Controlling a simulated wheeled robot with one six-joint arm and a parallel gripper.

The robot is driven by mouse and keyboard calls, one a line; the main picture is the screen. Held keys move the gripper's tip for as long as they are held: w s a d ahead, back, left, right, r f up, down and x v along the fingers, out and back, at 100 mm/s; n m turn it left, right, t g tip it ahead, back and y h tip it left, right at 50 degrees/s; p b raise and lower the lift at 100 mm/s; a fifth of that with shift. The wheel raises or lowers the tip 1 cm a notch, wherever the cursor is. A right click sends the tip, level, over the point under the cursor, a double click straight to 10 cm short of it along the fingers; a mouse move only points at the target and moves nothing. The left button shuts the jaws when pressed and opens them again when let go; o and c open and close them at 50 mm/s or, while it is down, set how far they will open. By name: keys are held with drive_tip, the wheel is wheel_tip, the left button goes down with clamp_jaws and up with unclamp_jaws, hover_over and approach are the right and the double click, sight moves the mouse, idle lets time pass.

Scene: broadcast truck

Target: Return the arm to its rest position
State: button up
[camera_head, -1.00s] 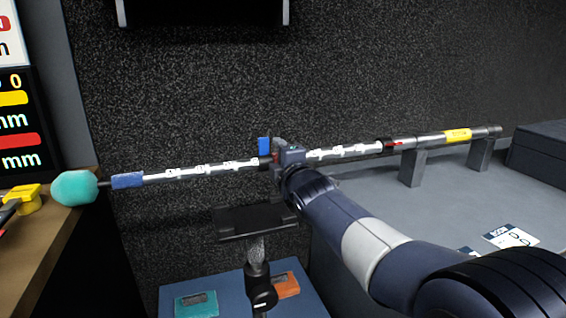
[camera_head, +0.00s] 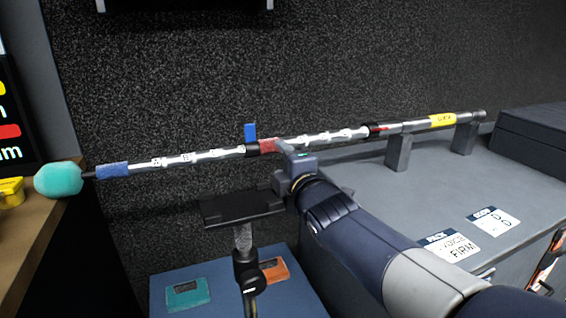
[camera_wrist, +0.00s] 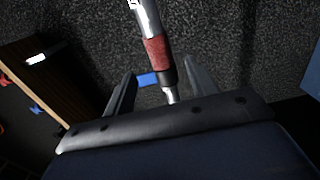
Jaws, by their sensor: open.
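My arm reaches in from the lower right of the head view. My gripper (camera_head: 286,150) is at the middle of a long silver boom pole (camera_head: 330,137), just at the right of its red band (camera_head: 268,146) and blue tab (camera_head: 250,132). In the wrist view my gripper (camera_wrist: 160,80) is open, its two fingers apart on either side of the pole (camera_wrist: 145,14), with the red band (camera_wrist: 157,50) just beyond. The pole has a teal foam tip (camera_head: 58,180) at the left and a yellow label (camera_head: 442,120) at the right. I cannot tell whether the fingers touch it.
Grey posts (camera_head: 398,152) on a grey case top (camera_head: 440,185) stand under the pole's right part. A black support stand (camera_head: 240,208) is below the gripper. A wooden counter (camera_head: 30,235) is at left, a dark box (camera_head: 545,137) at right, a dark speckled wall behind.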

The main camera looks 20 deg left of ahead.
sight(268, 144)
drive_tip(key=shift+w+a, duration=0.1)
drive_tip(key=x, duration=1)
drive_tip(key=shift+w+a, duration=0.2)
drive_tip(key=shift+w, duration=0.1)
drive_tip(key=shift+w+d, duration=0.1)
drive_tip(key=shift+d, duration=0.2)
